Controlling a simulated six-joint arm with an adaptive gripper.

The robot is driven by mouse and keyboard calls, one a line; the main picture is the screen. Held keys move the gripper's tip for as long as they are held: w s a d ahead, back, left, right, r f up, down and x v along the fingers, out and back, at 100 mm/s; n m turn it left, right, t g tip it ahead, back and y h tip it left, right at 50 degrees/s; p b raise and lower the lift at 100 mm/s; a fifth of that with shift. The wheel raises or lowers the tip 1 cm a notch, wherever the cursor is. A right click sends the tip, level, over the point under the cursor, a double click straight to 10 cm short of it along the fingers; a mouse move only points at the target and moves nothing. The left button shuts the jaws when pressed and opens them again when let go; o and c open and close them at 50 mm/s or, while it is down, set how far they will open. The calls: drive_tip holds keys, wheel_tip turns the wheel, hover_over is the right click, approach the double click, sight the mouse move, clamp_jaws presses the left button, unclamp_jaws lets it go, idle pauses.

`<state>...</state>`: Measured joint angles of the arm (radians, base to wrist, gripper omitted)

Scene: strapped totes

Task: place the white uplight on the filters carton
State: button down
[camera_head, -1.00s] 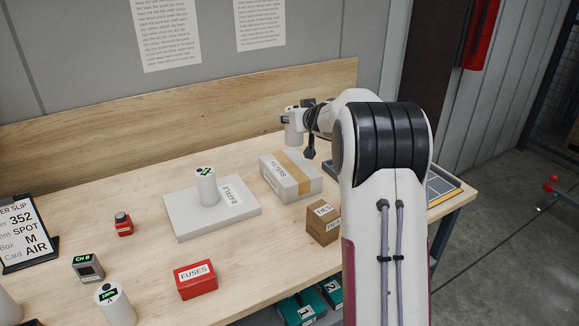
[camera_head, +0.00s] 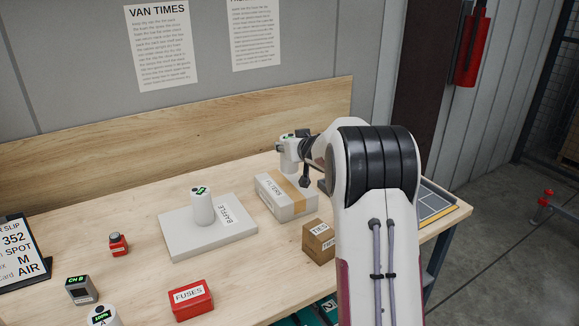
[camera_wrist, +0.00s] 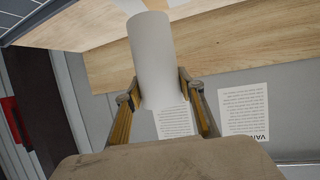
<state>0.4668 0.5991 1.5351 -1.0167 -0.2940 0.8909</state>
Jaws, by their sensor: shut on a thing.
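The filters carton (camera_head: 278,203) is a pale box with a tan tape band, lying on the table. Its top looks bare. I cannot tell how much gap there is between the uplight and the carton.
A brown ties box (camera_head: 318,246) stands near the carton's front right. Left of it, a baffle slab (camera_head: 180,232) carries another white cylinder (camera_head: 202,209). A red fuses box (camera_head: 190,300) is in front. A wooden backboard (camera_head: 180,137) rises behind the table.

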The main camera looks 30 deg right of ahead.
sight(293, 166)
drive_tip(key=shift+f, duration=1.55)
drive_tip(key=shift+f, duration=0.1)
drive_tip(key=shift+f, duration=1.75)
drive_tip(key=shift+f, duration=0.15)
drive_tip(key=c, duration=1.3)
unclamp_jaws()
drive_tip(key=shift+f, duration=0.1)
drive_tip(key=shift+v, duration=1.2)
drive_tip(key=v, duration=0.9)
drive_tip(key=shift+s+r, duration=0.25)
drive_tip(key=shift+r, duration=0.05)
